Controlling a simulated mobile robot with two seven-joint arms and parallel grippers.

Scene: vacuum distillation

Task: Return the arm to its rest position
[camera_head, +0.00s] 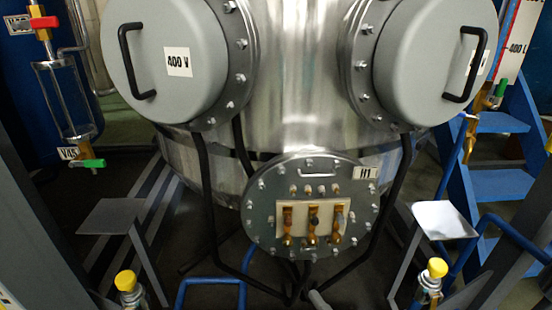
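Neither of my grippers shows in the head view, and no arm that I can be sure of shows either. A large shiny metal vessel (293,75) fills the middle. A round bolted flange (262,215) marked H1 is low on the front, with a pale panel and copper-coloured terminals.
A sight glass (62,95) with red and green valve handles is at the left. Blue steps (500,180) stand at the right. Grey plates (112,215) (443,220) stand on both sides. Yellow-capped fittings (126,281) (437,268) and black cables (203,190) are low in view.

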